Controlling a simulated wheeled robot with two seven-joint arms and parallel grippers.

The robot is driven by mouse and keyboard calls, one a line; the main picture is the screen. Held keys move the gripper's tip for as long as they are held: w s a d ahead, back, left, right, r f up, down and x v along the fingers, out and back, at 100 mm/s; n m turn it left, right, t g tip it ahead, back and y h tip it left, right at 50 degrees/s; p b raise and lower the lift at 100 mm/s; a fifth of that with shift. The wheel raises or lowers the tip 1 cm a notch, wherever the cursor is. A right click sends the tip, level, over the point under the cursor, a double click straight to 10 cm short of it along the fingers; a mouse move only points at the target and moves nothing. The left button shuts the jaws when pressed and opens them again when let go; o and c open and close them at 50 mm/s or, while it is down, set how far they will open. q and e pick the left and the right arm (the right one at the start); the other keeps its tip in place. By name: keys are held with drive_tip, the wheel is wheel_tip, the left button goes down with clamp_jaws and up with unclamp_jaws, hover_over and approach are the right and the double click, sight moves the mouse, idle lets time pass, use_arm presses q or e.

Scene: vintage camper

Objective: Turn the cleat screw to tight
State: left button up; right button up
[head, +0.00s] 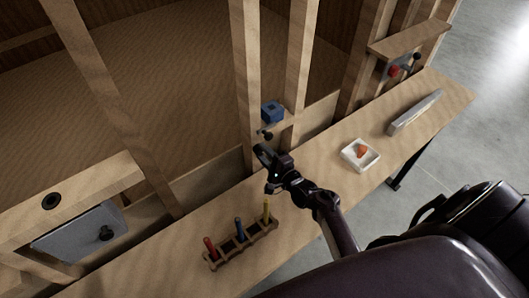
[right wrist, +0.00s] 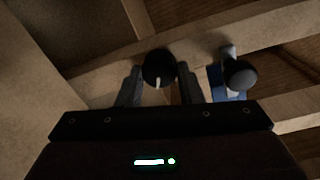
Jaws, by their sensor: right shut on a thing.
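The cleat screw appears to be the round black knob with a white pointer mark (right wrist: 158,70) in the right wrist view. My right gripper (right wrist: 160,84) has a finger on each side of this knob and is shut on it. The white mark points downward in that view. In the head view my right gripper (head: 264,154) is at the wooden frame behind the bench, and I cannot make out the held knob there. A second dark knob (right wrist: 238,76) stands by a blue block (right wrist: 216,82), right of the fingers. My left gripper is not in view.
The blue block (head: 272,112) sits on the frame just above my right gripper. A wooden rack (head: 241,247) holds several coloured-handled tools on the bench. A white tray (head: 352,165) with an orange item and a grey bar (head: 416,112) lie to the right.

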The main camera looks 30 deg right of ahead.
drive_tip(key=shift+m, duration=0.4)
drive_tip(key=o, duration=1)
drive_tip(key=s, duration=0.2)
drive_tip(key=s+d, duration=0.1)
drive_tip(key=s, duration=0.4)
drive_tip(key=shift+s+d+r+b, duration=0.15)
drive_tip(key=shift+s+d+b, duration=0.05)
drive_tip(key=shift+s+b, duration=0.15)
